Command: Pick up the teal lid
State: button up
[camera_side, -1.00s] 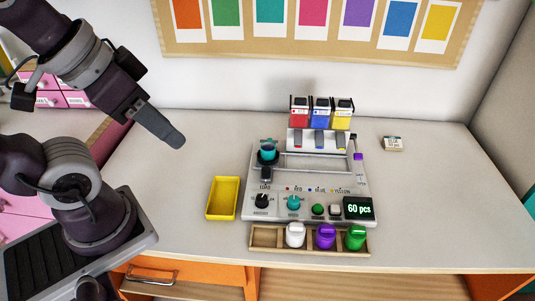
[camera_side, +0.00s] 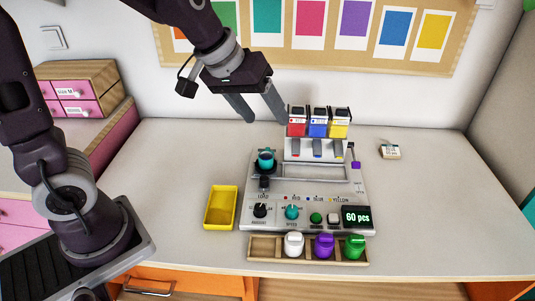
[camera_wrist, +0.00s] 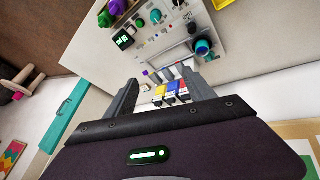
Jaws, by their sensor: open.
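A small round teal piece (camera_side: 266,161) sits in a dark holder at the back left of the grey bead machine (camera_side: 358,197). It also shows in the wrist view (camera_wrist: 202,47), right of centre. I cannot tell its lid from any body under it. A separate teal knob (camera_side: 292,212) is on the machine's front panel. My gripper (camera_side: 266,120) is open and empty, fingers pointing down, above and behind the teal piece and left of the bead hoppers. In the wrist view my gripper (camera_wrist: 160,82) has its fingers spread, with the hoppers showing between them.
Red (camera_side: 297,128), blue (camera_side: 317,128) and yellow (camera_side: 338,130) hoppers stand at the machine's back. A yellow tray (camera_side: 209,226) lies to its left. A wooden rack (camera_side: 260,259) with white, purple and green jars is in front. The right side of the table is mostly clear.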

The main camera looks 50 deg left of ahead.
jog(key=w+a+f+n+y, duration=0.1)
jog(key=w+a+f+y, duration=0.1)
jog(key=w+a+f, duration=0.2)
jog(key=w+a+f+n+y, duration=0.2)
jog(key=w+a+f, duration=0.2)
jog(key=f, duration=0.6)
jog(key=w+a+f+n+g+y, duration=0.1)
jog(key=w+a+f, duration=0.3)
jog(key=f, duration=0.3)
jog(key=shift+a+n+y, duration=0.3)
jog(key=shift+a+y, duration=0.1)
jog(key=x, duration=0.6)
jog(key=shift+w+f, duration=0.15)
jog(key=shift+f, duration=0.15)
grip_shut()
notch_tip(320, 180, up, 9)
jog(key=shift+f, duration=0.1)
jog(key=s+d+r, duration=0.4)
jog(key=s+d, duration=0.1)
jog(key=shift+a+f, duration=0.15)
jog(key=shift+f, duration=2.95)
